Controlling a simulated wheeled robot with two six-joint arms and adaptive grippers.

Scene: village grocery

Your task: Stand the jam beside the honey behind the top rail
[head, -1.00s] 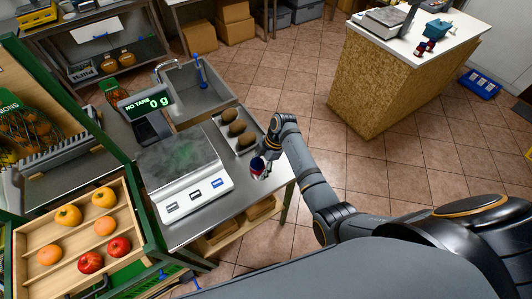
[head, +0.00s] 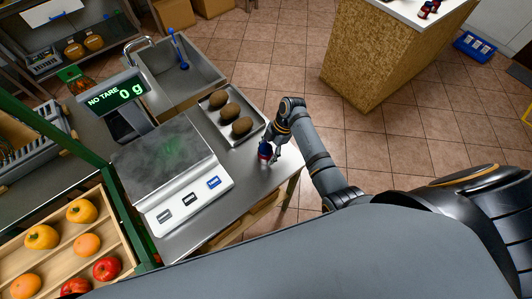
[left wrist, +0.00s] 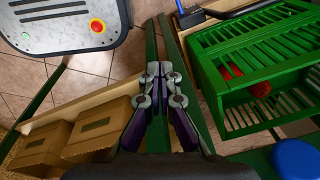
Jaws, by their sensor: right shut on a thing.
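A small jar with a blue lid and red body (head: 264,152), which looks like the jam, is at the right end of the steel counter (head: 240,190) in the head view. My right gripper (head: 271,145) is shut on it and partly covers it. I cannot tell whether its base touches the counter. My left gripper (left wrist: 160,72) shows in the left wrist view, with its fingers together and nothing visible between them. I cannot clearly identify the honey or the top rail.
A scale (head: 165,165) and a tray of brown oval items (head: 253,134) are left of the jar. A sink (head: 178,80) is behind. A fruit crate (head: 121,238) is at lower left. In the left wrist view, a green slatted crate (left wrist: 222,75) is at right and cardboard boxes (left wrist: 100,130) at left.

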